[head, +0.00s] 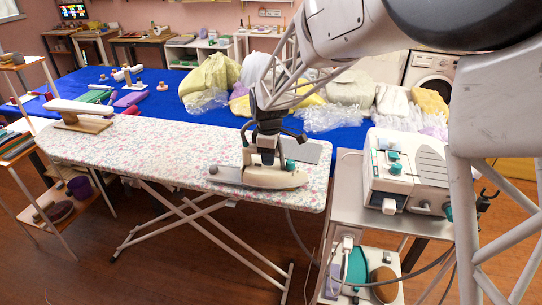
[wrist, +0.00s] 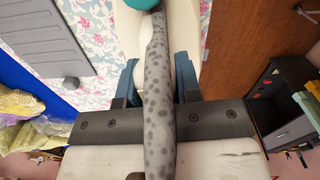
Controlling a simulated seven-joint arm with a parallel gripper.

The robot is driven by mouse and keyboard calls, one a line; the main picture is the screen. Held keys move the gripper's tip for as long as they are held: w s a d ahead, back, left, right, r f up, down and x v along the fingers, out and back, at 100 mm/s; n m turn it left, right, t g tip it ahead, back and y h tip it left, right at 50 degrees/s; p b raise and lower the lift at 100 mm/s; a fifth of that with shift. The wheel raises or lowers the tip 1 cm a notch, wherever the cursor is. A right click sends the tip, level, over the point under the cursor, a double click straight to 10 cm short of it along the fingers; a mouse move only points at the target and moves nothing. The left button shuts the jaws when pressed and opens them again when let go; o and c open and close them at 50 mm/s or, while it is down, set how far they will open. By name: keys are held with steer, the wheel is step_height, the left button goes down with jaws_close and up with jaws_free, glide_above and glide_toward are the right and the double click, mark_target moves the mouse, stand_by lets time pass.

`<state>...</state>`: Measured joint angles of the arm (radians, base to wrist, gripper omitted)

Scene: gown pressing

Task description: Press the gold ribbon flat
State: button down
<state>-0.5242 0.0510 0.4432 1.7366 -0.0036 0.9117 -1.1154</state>
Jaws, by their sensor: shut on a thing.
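My gripper (head: 266,152) points down over the near right part of the floral ironing board (head: 150,150). It is shut on the handle of a cream iron (head: 265,178) with teal parts. The iron sits low at the board's front edge; I cannot tell whether its sole touches the cover. In the wrist view, my gripper's blue-grey fingers (wrist: 157,88) stand on both sides of the iron (wrist: 187,30). A spotted grey hose or sleeve (wrist: 158,115) hides much of the grip. I cannot make out a gold ribbon on the board.
A small sleeve board (head: 80,110) stands at the left end. A steam unit (head: 405,170) stands on a cart at right. Bagged garments (head: 215,80) crowd the blue table (head: 150,112) behind. The board's middle is clear.

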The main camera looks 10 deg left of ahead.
mark_target(254, 146)
steer(key=shift+s+a+r, duration=0.1)
steer(key=shift+a, duration=1)
steer(key=shift+s+a, duration=0.1)
steer(key=shift+a, duration=0.95)
steer(key=shift+a, duration=0.1)
steer(key=shift+s+a, duration=0.15)
steer(key=shift+a, duration=2.25)
step_height(254, 146, up, 7)
